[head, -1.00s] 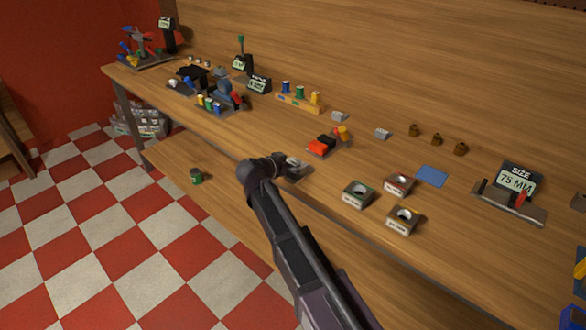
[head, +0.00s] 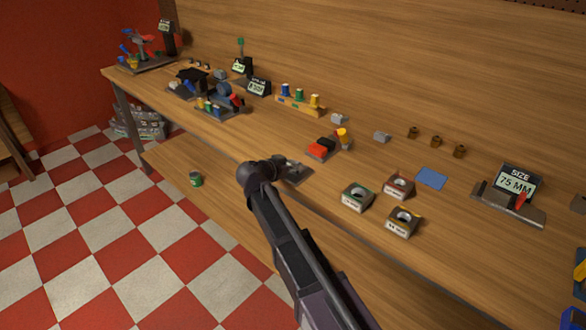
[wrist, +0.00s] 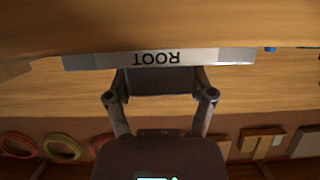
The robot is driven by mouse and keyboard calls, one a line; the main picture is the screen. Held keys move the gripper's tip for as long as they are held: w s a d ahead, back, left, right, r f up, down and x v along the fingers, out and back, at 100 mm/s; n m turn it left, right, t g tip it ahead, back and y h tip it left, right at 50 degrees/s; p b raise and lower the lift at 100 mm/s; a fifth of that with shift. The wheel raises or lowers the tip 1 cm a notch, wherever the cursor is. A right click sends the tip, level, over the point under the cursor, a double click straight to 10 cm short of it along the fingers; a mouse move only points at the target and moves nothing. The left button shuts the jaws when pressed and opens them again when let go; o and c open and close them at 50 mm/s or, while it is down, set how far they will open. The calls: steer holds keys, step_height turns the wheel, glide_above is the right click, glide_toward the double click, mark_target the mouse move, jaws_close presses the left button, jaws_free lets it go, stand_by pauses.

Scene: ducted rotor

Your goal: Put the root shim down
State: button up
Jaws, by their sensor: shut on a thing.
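My gripper (wrist: 160,85) shows in the wrist view with its two fingers apart and a dark grey block between them. It is shut on this block, which I take to be the root shim (wrist: 160,84). Just beyond the block is a long pale grey bar lettered ROOT (wrist: 90,61), upside down in this view. I cannot tell whether block and bar touch. In the head view my gripper (head: 278,168) is at the bench's front edge, beside a small grey plate (head: 298,174). My wrist hides the fingertips and the shim there.
Red and black blocks (head: 320,148) lie right of the plate. Several square holders with round holes (head: 357,197) stand further right, near a blue mat (head: 431,177) and a 75 MM size sign (head: 515,184). A green can (head: 196,179) is on the lower shelf.

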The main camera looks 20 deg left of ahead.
mark_target(293, 164)
steer(key=shift+r, duration=0.15)
step_height(293, 164, up, 4)
steer(key=p, duration=0.4)
steer(key=s+d+p, duration=0.1)
steer(key=s+d, duration=0.7)
steer(key=s, duration=0.5)
steer(key=shift+s+d+r, duration=0.15)
steer(key=shift+s+r, duration=0.2)
steer(key=shift+s, duration=0.05)
step_height(293, 164, up, 7)
steer(key=p, duration=0.6)
steer(key=shift+f+p, duration=0.2)
steer(key=shift+p, duration=0.15)
steer(key=shift+f, duration=0.1)
stand_by(0.7)
step_height(293, 164, down, 6)
steer(key=b, duration=0.6)
steer(key=shift+f+b, duration=0.25)
steer(key=shift+b, duration=0.15)
steer(key=shift+w, duration=0.15)
